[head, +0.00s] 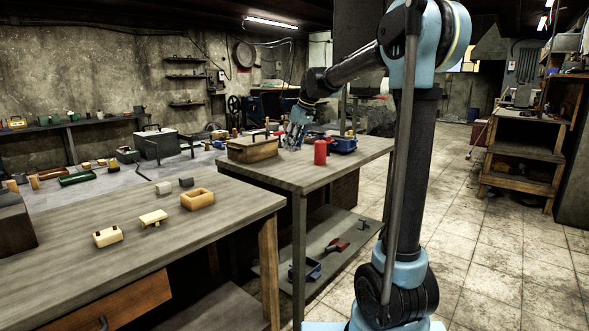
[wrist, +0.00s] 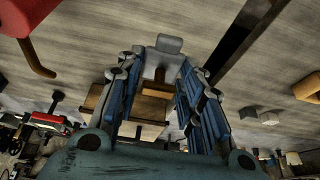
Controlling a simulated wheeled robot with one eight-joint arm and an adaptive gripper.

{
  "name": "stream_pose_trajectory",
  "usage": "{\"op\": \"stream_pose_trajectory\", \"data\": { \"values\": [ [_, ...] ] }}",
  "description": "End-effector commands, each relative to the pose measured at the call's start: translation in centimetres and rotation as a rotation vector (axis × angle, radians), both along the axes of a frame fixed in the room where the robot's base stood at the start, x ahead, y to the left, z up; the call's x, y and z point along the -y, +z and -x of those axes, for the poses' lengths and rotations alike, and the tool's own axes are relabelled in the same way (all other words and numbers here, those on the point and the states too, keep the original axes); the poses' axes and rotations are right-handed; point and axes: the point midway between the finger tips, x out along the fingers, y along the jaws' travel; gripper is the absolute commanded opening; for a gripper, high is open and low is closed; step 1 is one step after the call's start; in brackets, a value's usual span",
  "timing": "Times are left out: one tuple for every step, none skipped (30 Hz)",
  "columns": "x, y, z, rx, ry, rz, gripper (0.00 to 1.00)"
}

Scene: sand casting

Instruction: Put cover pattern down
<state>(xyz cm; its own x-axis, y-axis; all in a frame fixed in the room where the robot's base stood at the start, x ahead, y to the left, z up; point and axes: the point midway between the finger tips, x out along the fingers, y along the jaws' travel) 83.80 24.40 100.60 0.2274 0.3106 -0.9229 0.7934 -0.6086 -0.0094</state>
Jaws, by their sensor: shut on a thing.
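My gripper (head: 296,132) is above the back worktable, just right of a wooden box (head: 253,149). In the wrist view its two blue-sided fingers (wrist: 160,60) close around a small grey piece, which I take for the cover pattern (wrist: 169,43). The piece sits between the fingertips, and its lower part is partly hidden by the fingers. In the head view the held piece is too small to make out. The wooden box also shows between and beside the fingers in the wrist view (wrist: 150,100). I cannot tell whether the piece touches the table.
A red can (head: 320,152) and a blue container (head: 343,144) stand right of my gripper on the back worktable (head: 300,177). The front table (head: 225,215) holds a tan frame (head: 197,199), two grey blocks (head: 174,185) and two cream pieces (head: 130,227). A gap separates the tables.

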Motion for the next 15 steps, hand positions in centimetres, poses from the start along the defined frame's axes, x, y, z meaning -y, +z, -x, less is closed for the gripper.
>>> {"op": "stream_pose_trajectory", "data": {
  "values": [
    [0.2, -1.0, 0.0, 0.0, -0.002, 0.0, 0.21],
    [0.2, -1.5, -0.1, 0.0, -0.003, 0.0, 0.21],
    [0.3, -2.1, -0.1, 0.0, -0.003, 0.0, 0.21],
    [0.3, -2.6, -0.1, 0.0, -0.004, 0.0, 0.21],
    [0.3, -3.0, -0.1, 0.0, -0.004, 0.0, 0.21],
    [0.4, -3.4, -0.1, 0.0, -0.004, 0.0, 0.21],
    [0.4, -3.7, -0.1, 0.0, -0.004, 0.0, 0.21],
    [0.4, -3.9, -0.1, 0.0, -0.005, 0.0, 0.21],
    [0.4, -4.1, -0.1, 0.0, -0.005, 0.0, 0.21],
    [0.4, -4.2, -0.1, 0.0, -0.005, 0.0, 0.21],
    [0.4, -4.4, -0.1, 0.0, -0.005, 0.0, 0.21],
    [0.4, -4.6, -0.1, 0.0, -0.005, 0.0, 0.21],
    [0.4, -4.8, -0.1, 0.0, -0.005, 0.0, 0.21],
    [0.4, -5.1, -0.1, 0.0, -0.005, 0.0, 0.21],
    [0.4, -5.6, -0.1, 0.0, -0.004, 0.0, 0.21]
  ]
}}
